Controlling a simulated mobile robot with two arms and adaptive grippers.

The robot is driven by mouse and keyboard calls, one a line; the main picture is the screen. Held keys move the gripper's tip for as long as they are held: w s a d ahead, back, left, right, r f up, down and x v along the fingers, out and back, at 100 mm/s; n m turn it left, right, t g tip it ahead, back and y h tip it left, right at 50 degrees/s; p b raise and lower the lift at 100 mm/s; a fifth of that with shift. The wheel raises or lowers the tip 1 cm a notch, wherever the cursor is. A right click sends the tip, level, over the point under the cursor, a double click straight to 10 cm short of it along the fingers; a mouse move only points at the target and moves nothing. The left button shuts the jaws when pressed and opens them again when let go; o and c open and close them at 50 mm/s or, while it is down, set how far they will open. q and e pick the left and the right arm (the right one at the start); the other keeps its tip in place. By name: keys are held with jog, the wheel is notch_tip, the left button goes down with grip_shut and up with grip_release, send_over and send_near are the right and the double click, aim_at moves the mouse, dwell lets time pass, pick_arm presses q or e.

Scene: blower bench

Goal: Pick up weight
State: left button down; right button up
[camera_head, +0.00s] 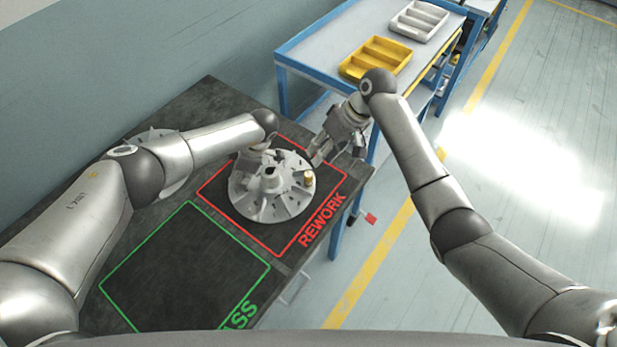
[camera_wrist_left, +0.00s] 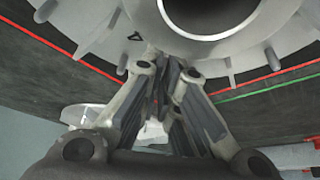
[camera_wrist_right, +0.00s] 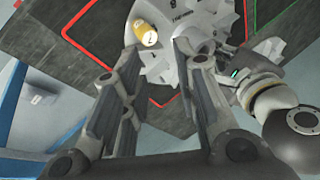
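The weight, a small brass-coloured cylinder (camera_head: 308,178), stands on the outer part of a grey finned blower wheel (camera_head: 266,206). The wheel lies in the red REWORK outline. The weight also shows in the right wrist view (camera_wrist_right: 146,34), just beyond the fingertips. My right gripper (camera_head: 316,158) is open and empty, close to the weight and apart from it. My left gripper (camera_wrist_left: 162,72) is at the wheel's rim on the far left side, its fingers drawn close together. Whether a fin is between them is hidden. In the head view the wheel and wrist partly hide this gripper.
The dark bench (camera_head: 206,100) has a green PASS outline (camera_head: 150,250) with nothing in it. Another finned wheel (camera_head: 172,182) is partly hidden behind my left arm. A blue-framed table (camera_head: 318,48) with a yellow tray (camera_head: 352,70) and a grey tray (camera_head: 418,22) stands behind.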

aim_at(310, 174)
pick_arm(q)
jog(key=shift+f, duration=0.1)
jog(key=shift+s, duration=0.1)
pick_arm(e)
jog(key=shift+w+a+f+m+t+h, duration=0.15)
jog(key=shift+a+f+m+t, duration=0.3)
jog(key=shift+f+m, duration=2.95)
jog(key=shift+s+a+f+m+t+h, duration=0.2)
jog(key=shift+a+m, duration=0.5)
jog(key=shift+m, duration=5.75)
jog(key=shift+w+a+f+m+t+h, duration=0.35)
jog(key=shift+f+m, duration=1.5)
jog(key=shift+m, duration=3.1)
jog(key=shift+s+a, duration=0.15)
jog(key=shift+a, duration=0.05)
jog(key=shift+c, duration=0.4)
